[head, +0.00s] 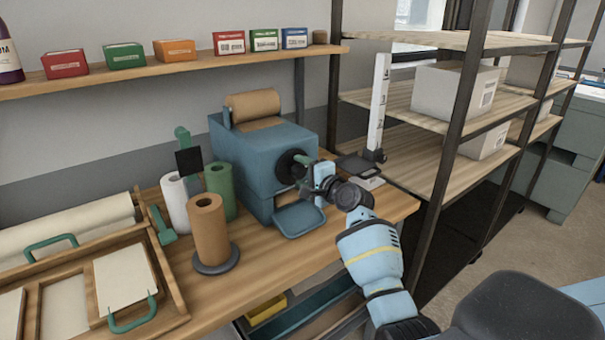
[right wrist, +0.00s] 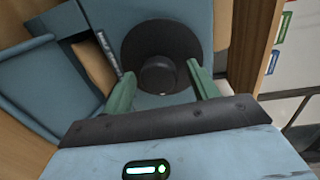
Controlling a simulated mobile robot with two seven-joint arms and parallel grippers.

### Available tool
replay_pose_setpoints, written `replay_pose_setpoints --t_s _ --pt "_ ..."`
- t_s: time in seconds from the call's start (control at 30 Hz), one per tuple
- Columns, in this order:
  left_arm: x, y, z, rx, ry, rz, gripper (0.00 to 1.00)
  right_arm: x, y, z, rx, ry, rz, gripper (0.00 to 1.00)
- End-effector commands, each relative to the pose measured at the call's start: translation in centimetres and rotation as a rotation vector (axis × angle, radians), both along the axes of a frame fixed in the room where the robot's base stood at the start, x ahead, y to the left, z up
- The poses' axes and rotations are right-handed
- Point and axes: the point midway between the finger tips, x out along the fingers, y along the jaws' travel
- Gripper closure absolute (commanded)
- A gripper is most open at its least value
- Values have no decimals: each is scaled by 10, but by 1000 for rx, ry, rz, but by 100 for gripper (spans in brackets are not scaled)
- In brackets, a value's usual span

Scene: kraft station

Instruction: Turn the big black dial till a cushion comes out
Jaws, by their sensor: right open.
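The blue machine (head: 250,150) stands on the wooden bench with a roll of brown paper (head: 253,105) on top. Its big black dial (head: 291,166) is on the side facing my right arm. In the right wrist view the dial (right wrist: 160,62) is a round black disc with a raised knob in the middle. My right gripper (right wrist: 160,90) is open, its two green fingers on either side of the knob; I cannot tell if they touch it. In the head view the right gripper (head: 305,172) is at the dial. A blue tray (head: 299,219) below the machine looks empty. My left gripper is not in view.
Brown (head: 209,228), green (head: 220,186) and white (head: 175,202) rolls stand left of the machine. A wooden tray (head: 172,282) with pale sheets lies at the left. A measuring post (head: 378,105) stands behind my right gripper. A metal-framed shelf (head: 440,135) is close on the right.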

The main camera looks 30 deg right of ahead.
Motion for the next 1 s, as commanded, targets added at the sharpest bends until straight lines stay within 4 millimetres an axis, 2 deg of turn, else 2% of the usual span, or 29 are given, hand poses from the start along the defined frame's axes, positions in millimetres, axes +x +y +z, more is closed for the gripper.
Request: replay_pose_setpoints --t_s 0.6,1.0 --pt "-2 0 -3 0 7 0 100 -69 -7 5 0 1 0 41" --pt "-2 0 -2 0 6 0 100 -75 -7 6 0 2 0 41"
